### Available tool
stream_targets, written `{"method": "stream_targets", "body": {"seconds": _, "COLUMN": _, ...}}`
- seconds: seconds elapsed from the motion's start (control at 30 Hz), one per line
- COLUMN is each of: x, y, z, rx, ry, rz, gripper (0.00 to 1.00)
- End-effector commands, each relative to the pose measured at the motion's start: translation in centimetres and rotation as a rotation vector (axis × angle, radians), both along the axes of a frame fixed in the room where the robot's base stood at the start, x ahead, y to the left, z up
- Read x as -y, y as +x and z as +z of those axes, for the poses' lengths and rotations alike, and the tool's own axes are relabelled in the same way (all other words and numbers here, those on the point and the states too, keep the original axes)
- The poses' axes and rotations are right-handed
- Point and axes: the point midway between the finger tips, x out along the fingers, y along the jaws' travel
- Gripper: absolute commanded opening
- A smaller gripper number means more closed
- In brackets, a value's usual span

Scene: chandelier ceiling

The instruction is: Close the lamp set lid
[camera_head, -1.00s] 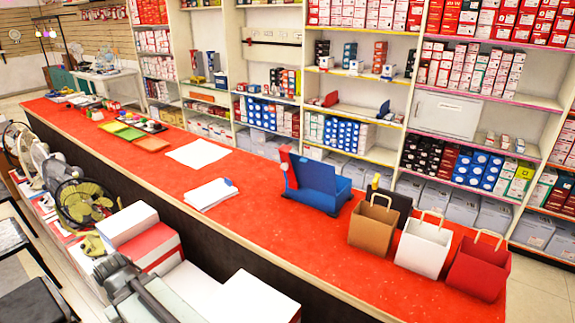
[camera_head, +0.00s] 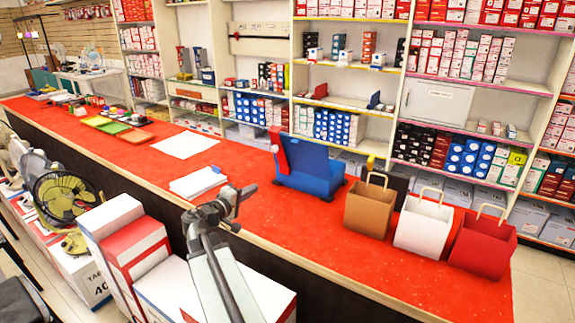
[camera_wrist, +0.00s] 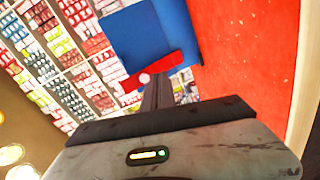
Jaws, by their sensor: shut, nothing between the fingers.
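The lamp set, a blue case (camera_head: 308,165) with a red upright piece (camera_head: 276,148) at its left end, stands on the red counter. Its blue panel is raised and tilted, so the case looks open. The wrist view shows the blue case (camera_wrist: 150,30) and red piece (camera_wrist: 160,66) beyond the fingers, at a slant. My gripper (camera_head: 236,197) is shut and empty, over the counter's front edge, left of and nearer than the case. In the wrist view the dark fingers (camera_wrist: 157,92) point toward the case. I cannot see any contact.
Brown (camera_head: 369,209), white (camera_head: 423,224) and red (camera_head: 482,243) paper bags stand right of the case. A white paper stack (camera_head: 197,182) lies left of it. Boxes and fans crowd the floor before the counter (camera_head: 300,215). Stocked shelves stand behind.

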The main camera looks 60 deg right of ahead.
Motion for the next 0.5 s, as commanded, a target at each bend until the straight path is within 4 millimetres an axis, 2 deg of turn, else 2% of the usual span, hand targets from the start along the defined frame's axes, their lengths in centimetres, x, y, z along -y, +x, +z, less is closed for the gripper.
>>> {"method": "stream_targets", "body": {"seconds": 0.03, "x": 2.4, "y": -1.2, "z": 0.7, "rx": -0.042, "ry": -0.099, "rz": -0.008, "gripper": 0.0}}
{"method": "stream_targets", "body": {"seconds": 0.13, "x": 4.8, "y": -2.4, "z": 3.4, "rx": -0.122, "ry": -0.244, "rz": -0.006, "gripper": 0.0}}
{"method": "stream_targets", "body": {"seconds": 0.27, "x": 5.8, "y": -2.9, "z": 5.1, "rx": -0.177, "ry": -0.325, "rz": -0.002, "gripper": 0.0}}
{"method": "stream_targets", "body": {"seconds": 0.4, "x": 6.0, "y": -2.9, "z": 5.6, "rx": -0.183, "ry": -0.335, "rz": -0.002, "gripper": 0.0}}
{"method": "stream_targets", "body": {"seconds": 0.5, "x": 6.9, "y": -2.9, "z": 5.9, "rx": -0.183, "ry": -0.334, "rz": -0.003, "gripper": 0.0}}
